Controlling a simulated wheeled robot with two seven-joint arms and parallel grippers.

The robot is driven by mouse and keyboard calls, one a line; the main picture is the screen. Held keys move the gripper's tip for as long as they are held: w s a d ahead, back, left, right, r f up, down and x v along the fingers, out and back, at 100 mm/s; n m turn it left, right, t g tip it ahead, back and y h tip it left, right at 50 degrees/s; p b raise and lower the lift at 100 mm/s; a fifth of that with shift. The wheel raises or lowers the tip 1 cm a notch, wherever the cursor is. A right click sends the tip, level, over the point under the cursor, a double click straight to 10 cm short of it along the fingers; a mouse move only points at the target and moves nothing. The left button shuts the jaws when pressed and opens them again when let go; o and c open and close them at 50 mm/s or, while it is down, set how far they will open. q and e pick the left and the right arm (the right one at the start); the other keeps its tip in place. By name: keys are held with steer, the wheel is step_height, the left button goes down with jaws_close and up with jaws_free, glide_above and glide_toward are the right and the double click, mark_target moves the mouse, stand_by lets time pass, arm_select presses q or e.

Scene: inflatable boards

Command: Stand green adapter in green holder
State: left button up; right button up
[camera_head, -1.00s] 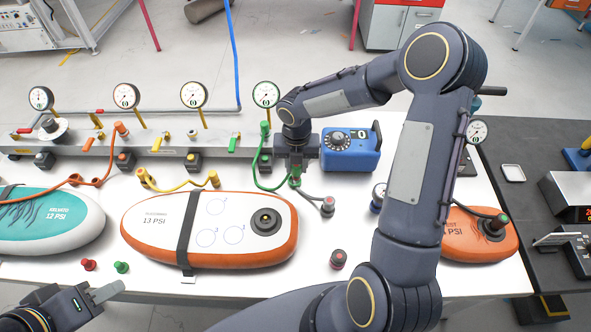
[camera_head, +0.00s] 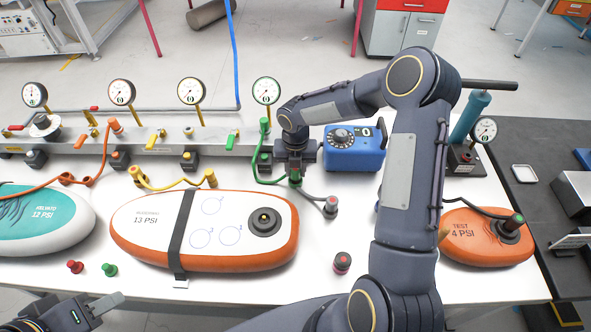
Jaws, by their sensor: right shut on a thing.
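The green adapter (camera_head: 295,178) is at the end of the green hose (camera_head: 257,170), in the jaws of my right gripper (camera_head: 295,166). The gripper points down and is shut on it, above the white table beside the manifold; the fingers partly hide it. The green holder (camera_head: 265,161) is a small dark block with a green mark at the manifold's front, just left of the gripper. The adapter is apart from it. My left gripper (camera_head: 101,306) is low at the left, near the table's front edge; its finger gap is not clear.
An orange-and-white board (camera_head: 140,222) lies in front of the manifold (camera_head: 205,138). A blue box (camera_head: 354,152) stands just right of my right gripper. A grey hose fitting (camera_head: 331,206) and a loose red-topped adapter (camera_head: 342,262) are nearby. My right arm covers part of the table.

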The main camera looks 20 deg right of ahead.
steer(key=shift+f, duration=0.2)
steer(key=o, duration=0.9)
